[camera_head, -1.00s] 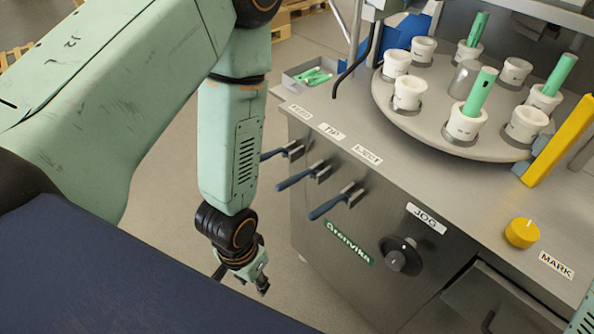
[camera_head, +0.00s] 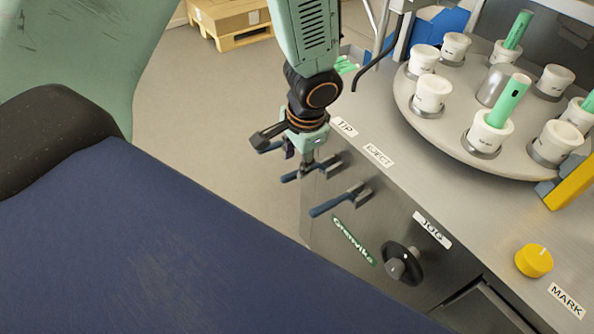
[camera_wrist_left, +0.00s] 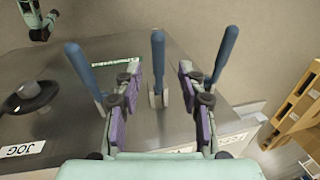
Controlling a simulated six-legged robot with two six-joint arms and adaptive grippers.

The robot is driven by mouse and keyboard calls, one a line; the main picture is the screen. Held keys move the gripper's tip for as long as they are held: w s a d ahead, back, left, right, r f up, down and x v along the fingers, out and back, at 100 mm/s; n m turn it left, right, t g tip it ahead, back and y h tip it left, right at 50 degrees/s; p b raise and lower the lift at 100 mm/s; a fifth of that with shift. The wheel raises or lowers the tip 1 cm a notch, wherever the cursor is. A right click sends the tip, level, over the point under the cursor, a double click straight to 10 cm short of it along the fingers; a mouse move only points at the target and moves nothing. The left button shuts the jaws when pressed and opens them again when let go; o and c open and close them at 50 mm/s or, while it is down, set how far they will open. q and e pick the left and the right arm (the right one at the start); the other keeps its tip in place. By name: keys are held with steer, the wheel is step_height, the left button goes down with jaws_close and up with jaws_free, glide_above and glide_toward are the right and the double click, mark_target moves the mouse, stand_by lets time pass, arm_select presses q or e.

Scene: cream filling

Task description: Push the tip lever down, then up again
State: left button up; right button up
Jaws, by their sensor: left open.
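Three blue-handled levers stick out of the machine's front panel. The tip lever (camera_head: 291,178) is the middle one, below the TIP label (camera_head: 345,127); in the left wrist view its handle (camera_wrist_left: 157,58) stands between my finger pads, with gaps at both sides. My left gripper (camera_head: 300,157) is open and over the levers, partly hiding them in the head view; its two purple-padded fingers (camera_wrist_left: 160,112) show in the wrist view. Part of a mint gripper, apparently my right one (camera_wrist_left: 40,22), shows at the wrist view's top left; its fingers are too small to judge.
The eject lever (camera_head: 328,205) is on one side of the tip lever, and another lever (camera_wrist_left: 227,55) on the other. A black jog knob (camera_head: 401,264) and a yellow knob (camera_head: 533,260) lie to the right. A round table with white cups (camera_head: 432,93) is above.

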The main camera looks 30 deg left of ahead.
mark_target(296, 172)
arm_select(q)
steer(key=f+b, duration=0.1)
steer(key=f, duration=0.1)
steer(key=w+f, duration=0.1)
steer(key=f, duration=0.1)
steer(key=shift+f+b, duration=0.3)
steer(key=shift+b, duration=0.1)
steer(key=shift+a+f, duration=0.1)
steer(key=shift+a, duration=0.1)
steer(key=shift+s+a, duration=0.1)
steer(key=shift+s, duration=0.2)
steer(key=shift+w+d, duration=0.2)
steer(key=shift+w, duration=0.1)
steer(key=shift+c, duration=1.3)
steer(key=shift+s+a, duration=0.15)
steer(key=c, duration=0.5)
jaws_close()
arm_select(e)
step_height(296, 172, down, 3)
steer(key=shift+w+d+r, duration=0.1)
steer(key=shift+r, duration=0.1)
